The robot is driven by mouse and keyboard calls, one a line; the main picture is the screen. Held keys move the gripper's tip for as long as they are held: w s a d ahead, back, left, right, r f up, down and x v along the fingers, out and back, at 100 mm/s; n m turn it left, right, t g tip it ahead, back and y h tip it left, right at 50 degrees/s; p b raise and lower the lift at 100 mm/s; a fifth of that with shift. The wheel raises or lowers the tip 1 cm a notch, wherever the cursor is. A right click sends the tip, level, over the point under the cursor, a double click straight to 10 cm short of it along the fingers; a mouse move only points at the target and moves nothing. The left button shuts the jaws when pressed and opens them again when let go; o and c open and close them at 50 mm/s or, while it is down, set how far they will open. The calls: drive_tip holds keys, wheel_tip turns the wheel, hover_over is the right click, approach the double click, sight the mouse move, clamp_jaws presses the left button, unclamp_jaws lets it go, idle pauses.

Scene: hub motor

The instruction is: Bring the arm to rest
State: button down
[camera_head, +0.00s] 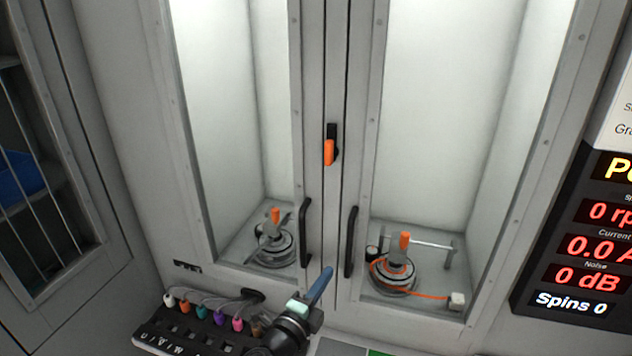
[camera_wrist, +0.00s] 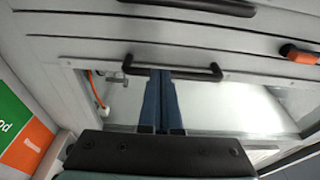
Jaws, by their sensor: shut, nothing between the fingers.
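My gripper (camera_head: 326,272) shows low in the middle of the head view, in front of the cabinet below the two door handles. Its blue fingers point up toward the doors. In the wrist view the two blue fingers (camera_wrist: 161,74) lie side by side, shut, with nothing between them. Their tips overlap a black door handle (camera_wrist: 172,72) in the picture; I cannot tell whether they touch it. My arm below the wrist is mostly out of the head view.
The cabinet has a left handle (camera_head: 305,232), a right handle (camera_head: 351,241) and an orange latch (camera_head: 329,151). Both doors look closed. Behind the glass stand a left motor (camera_head: 273,247) and a right motor (camera_head: 393,272). Coloured plugs (camera_head: 203,311) sit left of my gripper. A display (camera_head: 588,245) is at right.

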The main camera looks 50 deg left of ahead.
drive_tip(key=shift+p+v, duration=0.4)
drive_tip(key=shift+v, duration=1.8)
drive_tip(key=shift+w+f, duration=0.1)
drive_tip(key=shift+w, duration=0.05)
